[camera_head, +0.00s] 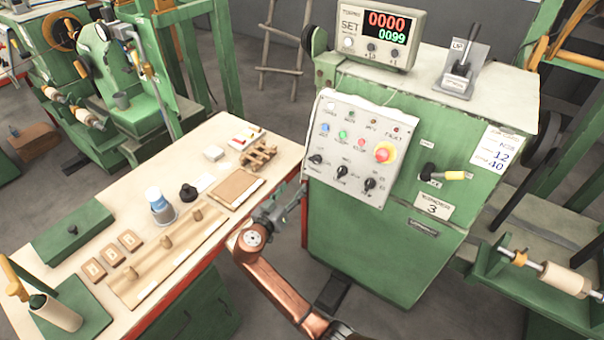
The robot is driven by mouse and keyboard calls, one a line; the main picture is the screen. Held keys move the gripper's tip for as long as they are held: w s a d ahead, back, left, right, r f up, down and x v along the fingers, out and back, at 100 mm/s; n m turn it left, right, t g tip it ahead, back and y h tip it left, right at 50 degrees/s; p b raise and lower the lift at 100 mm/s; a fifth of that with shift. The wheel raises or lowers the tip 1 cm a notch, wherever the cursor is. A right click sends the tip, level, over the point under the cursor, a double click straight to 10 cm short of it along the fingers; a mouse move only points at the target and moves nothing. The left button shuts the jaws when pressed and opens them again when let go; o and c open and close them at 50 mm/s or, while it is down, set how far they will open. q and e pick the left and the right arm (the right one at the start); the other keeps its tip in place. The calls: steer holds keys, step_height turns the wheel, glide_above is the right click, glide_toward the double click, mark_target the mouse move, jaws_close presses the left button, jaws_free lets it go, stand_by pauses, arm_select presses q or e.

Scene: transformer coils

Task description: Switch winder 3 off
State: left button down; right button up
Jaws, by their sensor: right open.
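Winder 3 is a green cabinet (375,235) with a light top, and its label (432,208) reads 3. Right of the panel is a rotary handle (455,175) with a yellow grip, pointing right. My right gripper (297,198) is open beside the panel's lower left corner, near the bench edge, apart from the handle and buttons. My left gripper is out of view.
A counter box (377,36) showing 0000 and 0099 and a lever unit (460,65) stand on the cabinet. A spool rack (520,265) stands right.

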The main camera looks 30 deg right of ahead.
mark_target(313, 161)
steer(key=s+r+m+g+h+b, duration=0.25)
steer(key=r+m, duration=0.25)
steer(key=r, duration=0.3)
steer(key=shift+t, duration=0.45)
steer(key=x, duration=0.7)
steer(key=shift+s+d+r, duration=0.25)
steer(key=shift+s+r, duration=0.1)
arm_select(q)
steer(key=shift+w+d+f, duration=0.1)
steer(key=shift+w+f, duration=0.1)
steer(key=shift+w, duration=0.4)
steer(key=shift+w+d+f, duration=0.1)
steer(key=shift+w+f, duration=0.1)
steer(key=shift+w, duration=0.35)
arm_select(e)
steer(key=c, duration=1.2)
